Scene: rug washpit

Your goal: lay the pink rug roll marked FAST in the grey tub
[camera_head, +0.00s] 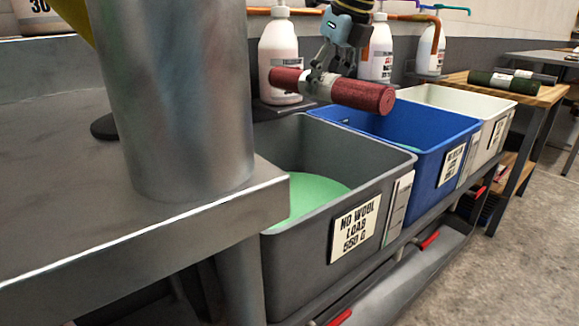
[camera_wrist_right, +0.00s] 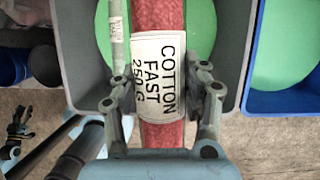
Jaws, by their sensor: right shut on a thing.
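The pink rug roll (camera_head: 362,95) hangs level in my right gripper (camera_head: 318,80), above the tub rims. In the wrist view, the roll (camera_wrist_right: 160,15) has a white label reading COTTON FAST 250 G, between the two fingers of the gripper (camera_wrist_right: 160,95). That gripper is shut on the roll around its labelled middle. The grey tub (camera_head: 297,272) has green liquid inside and a NO WOOL LOAD 650 G sign. In the wrist view, the roll appears over the grey tub (camera_wrist_right: 82,60). What seems to be my left gripper (camera_wrist_right: 18,130) is small at the lower left there; its fingers are unclear.
A blue tub (camera_head: 436,160) and a white tub (camera_head: 450,98) stand right of the grey one. Several bottles (camera_head: 279,50) line the back. A metal cylinder (camera_head: 180,100) stands on the left bench. Dark rolls (camera_head: 505,82) lie on a wooden table (camera_head: 458,77).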

